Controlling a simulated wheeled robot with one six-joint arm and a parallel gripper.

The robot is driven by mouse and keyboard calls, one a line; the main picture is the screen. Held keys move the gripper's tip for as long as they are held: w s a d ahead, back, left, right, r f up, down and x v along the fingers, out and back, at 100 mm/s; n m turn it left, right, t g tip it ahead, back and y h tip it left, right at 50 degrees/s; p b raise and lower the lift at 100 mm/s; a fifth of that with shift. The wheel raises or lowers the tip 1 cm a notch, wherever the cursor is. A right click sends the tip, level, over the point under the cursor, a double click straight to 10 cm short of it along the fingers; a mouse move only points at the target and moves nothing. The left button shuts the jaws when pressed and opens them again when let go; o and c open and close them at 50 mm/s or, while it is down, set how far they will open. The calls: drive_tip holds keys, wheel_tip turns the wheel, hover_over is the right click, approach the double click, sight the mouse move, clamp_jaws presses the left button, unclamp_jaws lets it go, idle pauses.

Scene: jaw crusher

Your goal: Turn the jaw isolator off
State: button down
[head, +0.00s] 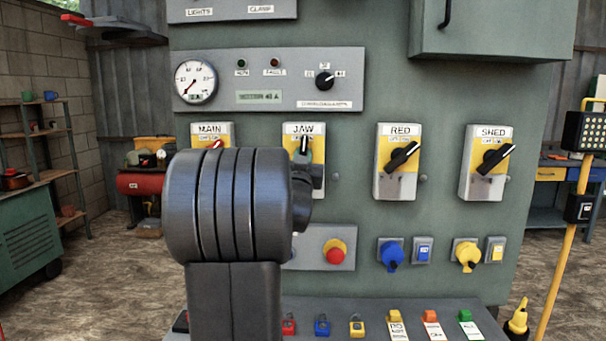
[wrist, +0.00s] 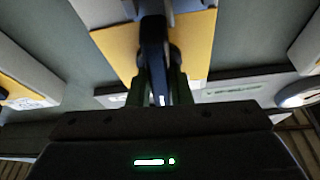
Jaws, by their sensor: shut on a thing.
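The jaw isolator (head: 318,185) is a white and yellow plate labelled JAW, second from left in the row on the green panel. Its dark handle (head: 304,142) stands about upright, with a pale mark near its top. My gripper (head: 304,157) is at this handle, largely hidden behind my arm in the head view. In the wrist view the isolator's yellow face (wrist: 115,42) shows, and the dark handle (wrist: 154,50) runs between the fingers of my gripper (wrist: 157,88), which is shut on it. The isolator's lower left is hidden by my arm.
The MAIN isolator (head: 197,135), partly hidden by my arm, is to the left. The RED isolator (head: 395,180) and SHED isolator (head: 481,180), with slanted black handles, are to the right. A red button (head: 336,251) and blue and yellow sockets sit below. A shelf with padlocks and tags juts out underneath.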

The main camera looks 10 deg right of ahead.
drive_tip(key=n+y+b, duration=0.1)
drive_tip(key=n, duration=0.1)
drive_tip(key=n+y+b, duration=0.1)
drive_tip(key=n+b, duration=0.1)
drive_tip(key=n+y+b, duration=0.1)
drive_tip(key=n, duration=0.2)
drive_tip(key=shift+f+t+y+b, duration=0.25)
drive_tip(key=shift+t+y+b, duration=0.05)
drive_tip(key=shift+b, duration=0.05)
drive_tip(key=n+y, duration=0.1)
drive_tip(key=n, duration=0.2)
drive_tip(key=shift+r+n+y, duration=0.2)
drive_tip(key=shift+n+y, duration=0.1)
drive_tip(key=shift+y, duration=0.1)
drive_tip(key=shift+n+g+y+p, duration=0.4)
drive_tip(key=shift+n+y, duration=0.4)
drive_tip(key=shift+n, duration=1.1)
drive_tip(key=c, duration=1.3)
unclamp_jaws()
drive_tip(key=shift+a, duration=0.1)
drive_tip(key=v, duration=1.3)
drive_tip(key=shift+s+b, duration=0.4)
